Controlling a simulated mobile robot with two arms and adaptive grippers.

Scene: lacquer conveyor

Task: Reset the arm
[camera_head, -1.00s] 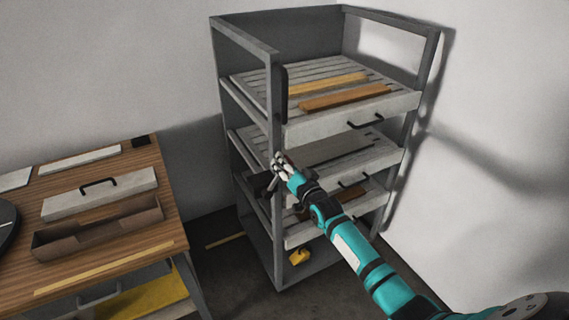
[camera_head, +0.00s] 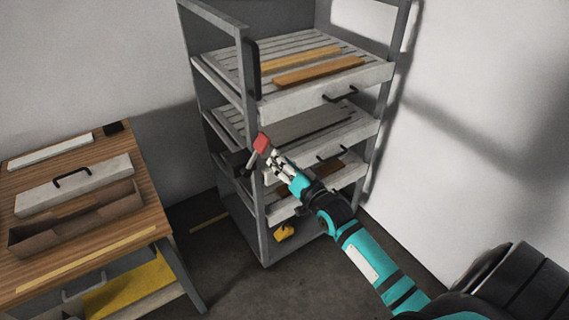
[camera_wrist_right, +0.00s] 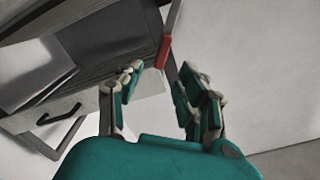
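My right arm comes in from the lower right of the head view. Its right gripper (camera_head: 276,163) is beside the front left post of the grey shelf rack (camera_head: 258,222). In the wrist view the right gripper (camera_wrist_right: 160,84) is open, with a clear gap between its fingers. A red-ended tool with a grey shaft (camera_head: 262,143) is just past the fingertips, near the post. It also shows in the wrist view as a red piece (camera_wrist_right: 164,51) ahead of the gap, apparently not gripped. What supports it cannot be told. My left gripper is not in view.
The rack has slatted drawers with black handles (camera_head: 341,93) and wooden strips (camera_head: 318,69). A yellow item (camera_head: 284,232) is low in it. A wooden table (camera_head: 153,213) stands left, with a lidded box part (camera_head: 75,183) and an open brown tray (camera_head: 77,215). Floor between is mostly clear.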

